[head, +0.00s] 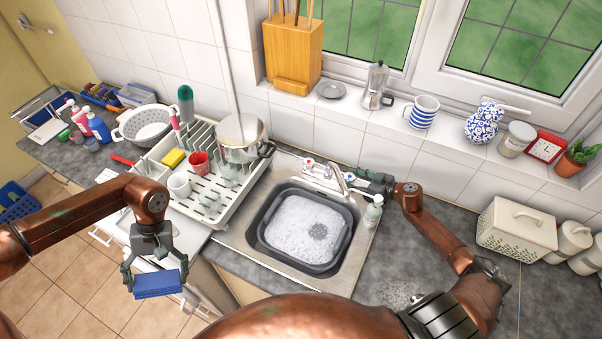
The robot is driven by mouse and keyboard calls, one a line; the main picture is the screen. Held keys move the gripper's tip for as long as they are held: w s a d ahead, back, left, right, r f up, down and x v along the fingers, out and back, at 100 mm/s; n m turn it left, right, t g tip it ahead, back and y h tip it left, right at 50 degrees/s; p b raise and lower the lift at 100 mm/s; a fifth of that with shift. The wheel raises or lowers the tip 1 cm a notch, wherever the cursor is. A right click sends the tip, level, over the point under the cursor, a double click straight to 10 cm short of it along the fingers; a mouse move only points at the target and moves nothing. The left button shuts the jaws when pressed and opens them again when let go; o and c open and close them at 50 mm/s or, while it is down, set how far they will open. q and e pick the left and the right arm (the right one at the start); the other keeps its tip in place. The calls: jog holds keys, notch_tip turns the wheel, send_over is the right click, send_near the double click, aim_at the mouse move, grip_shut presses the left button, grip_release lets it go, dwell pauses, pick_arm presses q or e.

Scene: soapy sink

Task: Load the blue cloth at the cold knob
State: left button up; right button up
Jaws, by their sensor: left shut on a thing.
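The blue cloth (160,284) looks like a folded block. My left gripper (156,272) is shut on it, in front of the counter at the left and above the tiled floor. The tap (338,178) stands behind the sink, with a red-marked knob (309,162) at its left. My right gripper (366,180) is at the right side of the tap, by the back wall. It covers the place of the cold knob, which I cannot make out. Whether its fingers are open or shut is too small to tell.
The sink holds a grey basin (346,235) of suds. A soap bottle (373,212) stands at its back right corner, close to my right gripper. A dish rack (232,205) with cups and a pot (241,136) fills the counter left of the sink.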

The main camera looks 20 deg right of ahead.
jog(key=c, duration=1.1)
pick_arm(q)
jog(key=shift+f+b, duration=0.55)
pick_arm(e)
jog(key=shift+f+n+y, duration=0.15)
jog(key=shift+n+y, duration=0.25)
jog(key=shift+c, duration=0.2)
jog(key=n+g+y+b, duration=0.2)
jog(key=n+y+b, duration=0.1)
jog(key=b, duration=0.1)
jog(key=shift+f, duration=0.15)
jog(key=shift+r+n+g+b, duration=0.2)
jog(key=shift+n+g+b, duration=0.15)
jog(key=shift+b, duration=0.25)
pick_arm(q)
notch_tip(320, 180, down, 6)
jog(key=shift+r, duration=0.25)
pick_arm(e)
jog(key=o, duration=1.2)
jog(key=shift+r, duration=0.1)
jog(key=shift+d, duration=0.1)
